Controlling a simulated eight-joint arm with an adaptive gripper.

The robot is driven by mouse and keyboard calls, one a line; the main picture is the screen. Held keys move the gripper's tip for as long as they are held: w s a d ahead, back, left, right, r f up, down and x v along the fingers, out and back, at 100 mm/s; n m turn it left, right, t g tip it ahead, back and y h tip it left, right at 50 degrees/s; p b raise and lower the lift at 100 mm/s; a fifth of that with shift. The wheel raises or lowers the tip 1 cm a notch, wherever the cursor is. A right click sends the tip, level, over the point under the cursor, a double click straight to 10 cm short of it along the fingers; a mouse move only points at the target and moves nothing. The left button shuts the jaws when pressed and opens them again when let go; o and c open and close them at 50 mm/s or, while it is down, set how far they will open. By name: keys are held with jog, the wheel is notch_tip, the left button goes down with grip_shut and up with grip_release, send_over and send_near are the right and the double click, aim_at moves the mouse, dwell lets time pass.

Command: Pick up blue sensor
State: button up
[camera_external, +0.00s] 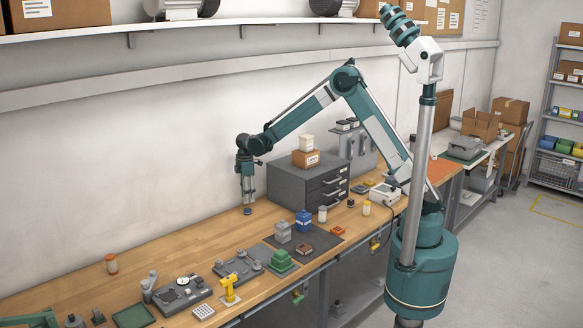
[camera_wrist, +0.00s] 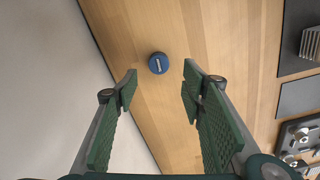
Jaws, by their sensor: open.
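The blue sensor (camera_wrist: 158,63) is a small round blue piece with a pale label on top, lying on the bare wooden bench. In the external view it is a small dark spot (camera_external: 247,211) just below my gripper (camera_external: 248,198), close to the wall. In the wrist view my gripper (camera_wrist: 159,80) is open, with its green padded fingers spread to the left and right. The sensor shows in the gap between the fingertips, slightly beyond them and touching neither. My gripper points down and holds nothing.
A grey drawer cabinet (camera_external: 296,186) stands to the right of my gripper. A dark mat (camera_external: 325,236) with a blue block (camera_external: 304,221) is in front of the cabinet. The white wall (camera_wrist: 35,90) is close on the left in the wrist view. The bench left of my gripper is mostly clear.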

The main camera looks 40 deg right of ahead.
aim_at(247, 209)
jog(key=shift+f, duration=0.15)
jog(key=shift+f, duration=1.2)
jog(key=shift+f, duration=0.1)
jog(key=shift+w+f, duration=0.1)
jog(key=shift+f, duration=2.4)
jog(key=shift+c, duration=0.3)
jog(key=c, duration=0.9)
